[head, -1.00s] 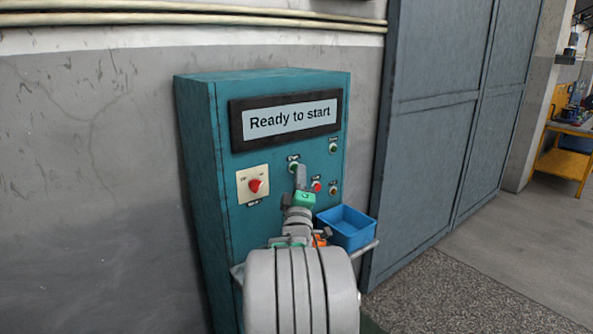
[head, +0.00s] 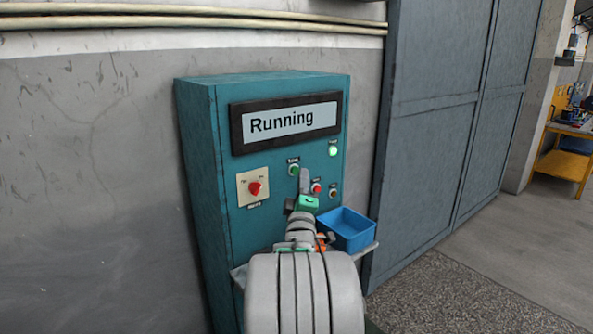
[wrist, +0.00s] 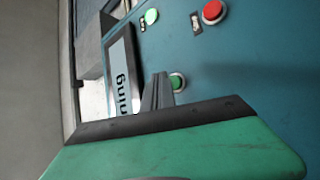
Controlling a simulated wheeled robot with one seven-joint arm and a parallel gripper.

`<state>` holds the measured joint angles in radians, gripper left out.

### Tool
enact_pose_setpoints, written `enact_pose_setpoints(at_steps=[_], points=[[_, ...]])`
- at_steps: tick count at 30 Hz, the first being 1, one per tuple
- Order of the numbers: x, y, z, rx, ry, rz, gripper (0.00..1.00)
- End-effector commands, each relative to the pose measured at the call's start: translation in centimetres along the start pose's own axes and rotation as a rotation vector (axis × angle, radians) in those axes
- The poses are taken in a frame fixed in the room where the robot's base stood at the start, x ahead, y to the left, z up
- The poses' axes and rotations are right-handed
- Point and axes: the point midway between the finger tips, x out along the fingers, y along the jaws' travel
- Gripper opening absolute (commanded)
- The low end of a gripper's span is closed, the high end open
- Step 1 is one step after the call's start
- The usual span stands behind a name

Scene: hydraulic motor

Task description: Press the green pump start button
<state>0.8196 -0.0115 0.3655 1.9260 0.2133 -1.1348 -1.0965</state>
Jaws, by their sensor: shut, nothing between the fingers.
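The green pump start button (head: 294,170) sits on the front of the teal control cabinet (head: 225,190). In the wrist view the green button (wrist: 177,82) shows just beside my shut fingertips. My gripper (head: 304,178) is shut and empty, a little below and right of the button in the head view. It also shows in the wrist view (wrist: 157,88). I cannot tell the exact gap from fingertips to panel. The display (head: 287,122) reads "Running". A green lamp (head: 333,150) is lit at the upper right of the panel.
A red button (head: 316,188) and a small amber one (head: 333,192) are right of my fingers. A red rotary switch (head: 255,188) is at the left. A blue bin (head: 347,229) stands on a ledge below. A grey door (head: 440,110) is at the right.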

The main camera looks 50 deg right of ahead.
Motion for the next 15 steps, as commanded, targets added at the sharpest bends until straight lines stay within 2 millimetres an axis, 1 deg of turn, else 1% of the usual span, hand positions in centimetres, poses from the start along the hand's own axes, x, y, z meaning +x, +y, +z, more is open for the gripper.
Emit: enact_pose_setpoints(at_steps=[5,8,15], points=[[0.0,-0.1,0.0,0.000,0.000,0.000,0.00],[-0.2,0.3,0.2,-0.002,-0.001,-0.002,0.00],[-1.8,1.7,1.4,-0.001,-0.004,-0.001,0.00]])
